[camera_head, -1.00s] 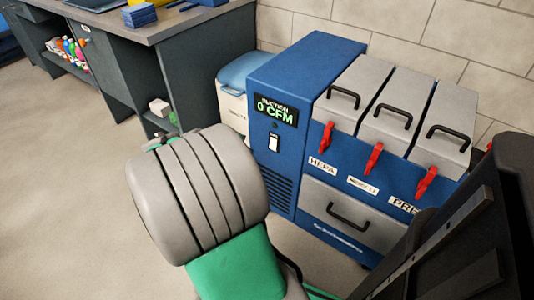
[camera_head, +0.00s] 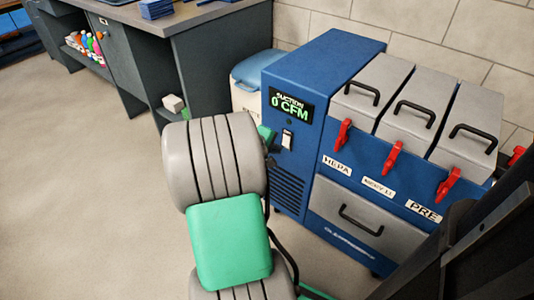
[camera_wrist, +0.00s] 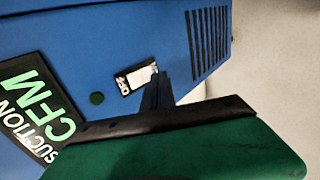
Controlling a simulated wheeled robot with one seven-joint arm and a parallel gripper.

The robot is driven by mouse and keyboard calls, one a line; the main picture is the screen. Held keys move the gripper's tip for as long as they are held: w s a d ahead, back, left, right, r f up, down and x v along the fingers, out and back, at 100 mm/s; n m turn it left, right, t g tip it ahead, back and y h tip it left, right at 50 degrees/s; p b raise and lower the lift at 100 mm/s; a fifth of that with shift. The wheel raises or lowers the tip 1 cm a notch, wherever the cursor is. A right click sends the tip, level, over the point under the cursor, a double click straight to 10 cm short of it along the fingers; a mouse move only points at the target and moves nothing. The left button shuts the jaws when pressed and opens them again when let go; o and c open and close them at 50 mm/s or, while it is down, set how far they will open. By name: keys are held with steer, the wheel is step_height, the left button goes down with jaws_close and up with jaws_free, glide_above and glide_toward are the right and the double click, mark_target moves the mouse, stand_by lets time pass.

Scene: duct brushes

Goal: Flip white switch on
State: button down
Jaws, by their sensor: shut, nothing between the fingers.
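The white switch (camera_head: 288,139) sits in a black frame on the front of the blue suction machine (camera_head: 318,58), below the display (camera_head: 290,106) reading "SUCTION 0 CFM". In the wrist view the switch (camera_wrist: 138,76) appears sideways, with lettering like "OFF" at one end. My gripper (camera_head: 270,150) is mostly hidden behind my arm in the head view, just left of the switch. In the wrist view my dark gripper fingers (camera_wrist: 157,92) are shut and empty, their tips close beside the switch. I cannot tell whether they touch it.
Grey filter boxes (camera_head: 420,104) with black handles and red latches (camera_head: 392,158) stand right of the switch panel. A white bin with a blue lid (camera_head: 255,70) stands left of the machine. A workbench (camera_head: 180,18) is farther left. Open floor lies at the left.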

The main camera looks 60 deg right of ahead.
mark_target(286, 142)
steer(key=shift+s+d+f, duration=0.1)
steer(key=shift+s+d, duration=0.1)
steer(key=shift+d, duration=1.2)
steer(key=shift+d, duration=0.15)
steer(key=shift+r+p, duration=0.85)
steer(key=shift+r, duration=0.05)
steer(key=shift+f, duration=0.1)
